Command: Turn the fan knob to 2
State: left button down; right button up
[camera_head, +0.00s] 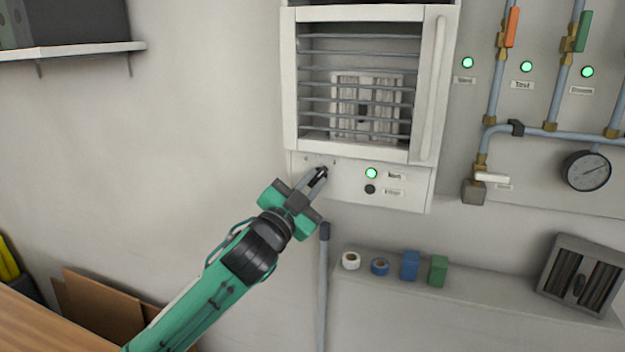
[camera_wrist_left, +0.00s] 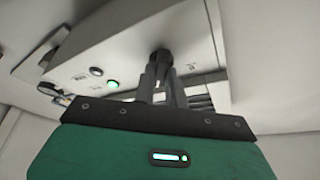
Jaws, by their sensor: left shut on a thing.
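The fan unit (camera_head: 405,190) is a white wall box with a barred opening above a lower control panel. My left gripper (camera_head: 319,174) reaches up to the left part of that panel and is shut on the fan knob. In the left wrist view the dark knob (camera_wrist_left: 161,56) shows between the fingertips of my left gripper (camera_wrist_left: 160,66). In the head view the fingers mostly hide the knob, and its setting cannot be read. A green lit lamp (camera_head: 371,173) and a dark round button (camera_head: 370,189) sit right of the gripper. My right gripper is not in view.
Pipes with an orange valve handle (camera_head: 512,27) and a green one (camera_head: 584,31), and a gauge (camera_head: 586,171), are on the right wall. Below, a ledge (camera_head: 450,305) holds tape rolls, a blue box (camera_head: 410,265) and a green box (camera_head: 438,270).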

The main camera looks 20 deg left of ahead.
pick_arm(q)
jog(key=shift+m+g+h, duration=0.3)
jog(key=shift+m, duration=0.8)
jog(key=c, duration=1.4)
grip_release()
jog(key=shift+c, duration=0.2)
jog(key=shift+s+a+f+b, duration=0.2)
jog(key=shift+s+f+b, duration=0.1)
jog(key=shift+s, duration=0.15)
jog(key=b+v, duration=0.6)
jog(key=v, duration=0.6)
jog(key=shift+s+a+r+b, duration=0.15)
jog(key=shift+s+r+b, duration=0.05)
jog(key=shift+s+b, duration=0.15)
